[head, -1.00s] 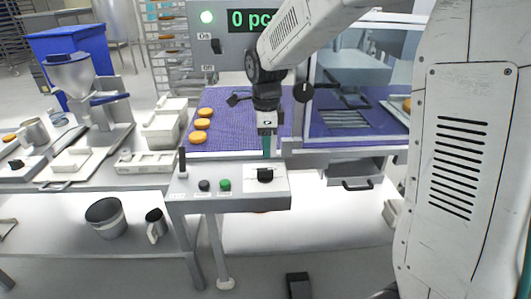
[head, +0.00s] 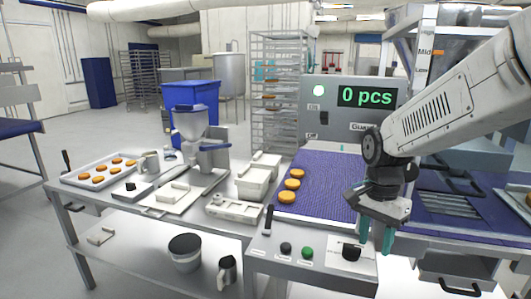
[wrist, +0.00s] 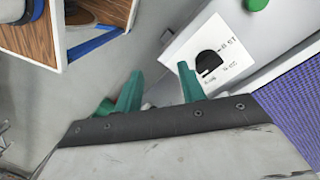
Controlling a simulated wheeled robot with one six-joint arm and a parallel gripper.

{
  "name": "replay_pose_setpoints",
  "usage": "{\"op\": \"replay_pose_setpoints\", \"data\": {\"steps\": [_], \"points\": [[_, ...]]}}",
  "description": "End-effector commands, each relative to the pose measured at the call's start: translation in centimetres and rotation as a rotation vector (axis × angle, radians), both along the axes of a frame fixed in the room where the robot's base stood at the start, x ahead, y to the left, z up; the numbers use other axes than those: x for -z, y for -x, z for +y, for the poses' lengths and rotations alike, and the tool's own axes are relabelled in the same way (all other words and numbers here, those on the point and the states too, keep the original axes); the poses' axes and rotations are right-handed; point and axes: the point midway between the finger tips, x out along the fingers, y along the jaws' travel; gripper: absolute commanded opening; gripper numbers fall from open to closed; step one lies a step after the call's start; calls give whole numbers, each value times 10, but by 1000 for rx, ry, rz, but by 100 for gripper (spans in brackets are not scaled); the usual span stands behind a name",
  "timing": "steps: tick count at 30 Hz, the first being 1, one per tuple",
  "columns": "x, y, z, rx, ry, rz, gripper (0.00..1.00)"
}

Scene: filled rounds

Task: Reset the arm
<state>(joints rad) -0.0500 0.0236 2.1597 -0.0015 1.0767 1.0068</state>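My gripper (head: 376,236) hangs from my arm over the right part of the control panel (head: 283,257), close to the black rotary knob (head: 351,252). In the wrist view its two green fingers (wrist: 158,88) stand apart with nothing between them. The black knob (wrist: 208,63) on its white plate lies just beyond the fingertips there. I cannot tell from these views whether a finger touches the panel.
A purple conveyor belt (head: 322,183) with several round patties lies behind the panel. A table (head: 232,189) at left holds a dispenser (head: 190,125), white containers and a tray of patties (head: 75,180). A machine showing "0 pcs" (head: 367,97) stands behind.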

Motion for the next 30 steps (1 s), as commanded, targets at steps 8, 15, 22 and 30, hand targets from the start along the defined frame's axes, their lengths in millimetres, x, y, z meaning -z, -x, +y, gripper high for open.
{"op": "replay_pose_setpoints", "data": {"steps": [8,15,22,30], "points": [[-41,116,-12,-671,-72,-24,40],[-53,191,-19,-963,-64,-97,40],[-62,217,-20,-962,-18,-187,40],[-67,218,-21,-958,-5,-211,40]]}}
